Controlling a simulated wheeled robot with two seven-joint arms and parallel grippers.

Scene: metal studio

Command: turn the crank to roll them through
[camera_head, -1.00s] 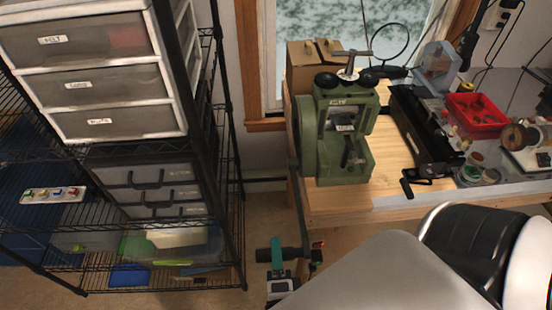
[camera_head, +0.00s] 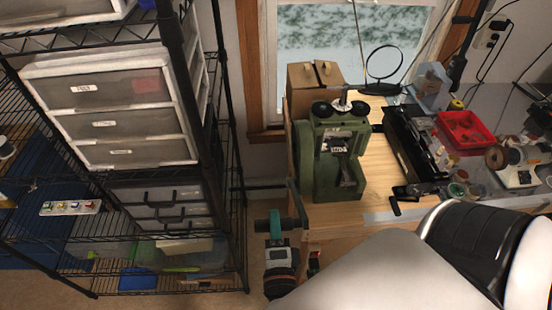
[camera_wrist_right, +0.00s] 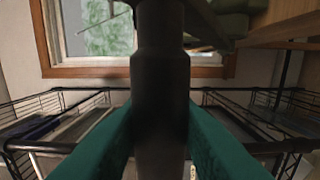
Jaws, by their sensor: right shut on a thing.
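The green rolling mill (camera_head: 312,175) stands upright on the near left corner of the wooden bench. A dark narrow piece (camera_head: 346,177) lies at its front opening; I cannot tell whether it is between the rollers. The crank arm (camera_head: 297,201) comes down on the mill's left side, beyond the bench edge. My right gripper (camera_head: 276,221) is at its lower end. Its teal fingers are shut on the dark crank handle (camera_head: 262,226). In the right wrist view the handle (camera_wrist_right: 160,85) stands upright between both fingers. My left gripper is not in view.
A wire shelf rack with drawers (camera_head: 110,120) stands close on the left of the crank. The bench (camera_head: 380,160) carries a black device (camera_head: 412,140), a red tray (camera_head: 462,130) and small jars.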

